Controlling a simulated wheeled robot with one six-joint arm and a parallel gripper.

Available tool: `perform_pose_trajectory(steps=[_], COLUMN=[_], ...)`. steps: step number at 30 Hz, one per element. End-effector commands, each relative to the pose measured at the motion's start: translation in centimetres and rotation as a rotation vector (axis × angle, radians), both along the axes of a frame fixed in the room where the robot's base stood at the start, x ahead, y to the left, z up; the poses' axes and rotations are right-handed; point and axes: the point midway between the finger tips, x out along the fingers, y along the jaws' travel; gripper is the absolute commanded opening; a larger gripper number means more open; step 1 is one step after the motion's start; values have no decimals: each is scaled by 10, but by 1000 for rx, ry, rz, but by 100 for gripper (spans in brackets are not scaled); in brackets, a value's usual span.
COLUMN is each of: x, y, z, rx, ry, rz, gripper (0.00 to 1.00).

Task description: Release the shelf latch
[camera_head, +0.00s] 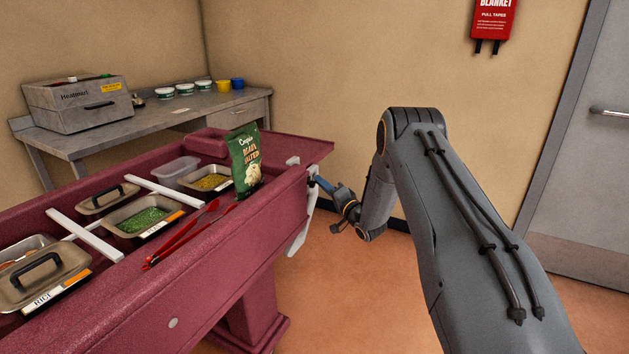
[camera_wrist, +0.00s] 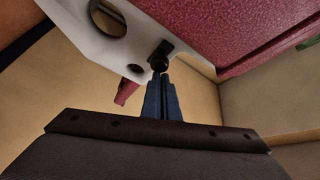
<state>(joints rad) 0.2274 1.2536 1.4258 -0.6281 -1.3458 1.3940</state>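The maroon end shelf (camera_head: 305,148) sticks out level from the far right end of the serving cart (camera_head: 215,265). A white bracket (camera_head: 302,228) hangs below it on the cart's end; in the wrist view the bracket (camera_wrist: 133,38) is a pale plate with a large round hole. A small black latch (camera_wrist: 160,56) with a rounded end sits at the plate's lower edge. My gripper (camera_wrist: 160,78) has its blue fingers together, tips just below the latch; I cannot tell whether they touch it. In the head view my gripper (camera_head: 318,183) is beside the bracket, its tips partly hidden.
Red tongs (camera_head: 188,233) and a green snack bag (camera_head: 245,160) are on the cart near several food pans. A grey side table (camera_head: 150,117) stands at the back left. Open floor (camera_head: 345,290) lies right of the cart, with a grey door (camera_head: 590,180) beyond.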

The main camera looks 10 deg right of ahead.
Motion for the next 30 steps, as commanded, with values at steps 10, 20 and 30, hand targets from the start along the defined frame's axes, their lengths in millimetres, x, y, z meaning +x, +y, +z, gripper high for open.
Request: perform_pose_trajectory(steps=[10, 20, 30], x=[1, 5, -52], y=[2, -32, -48], z=[-4, 13, 4], rx=[-1, 1, 2], ry=[7, 5, 4], rz=[7, 1, 11], gripper=[0, 0, 0])
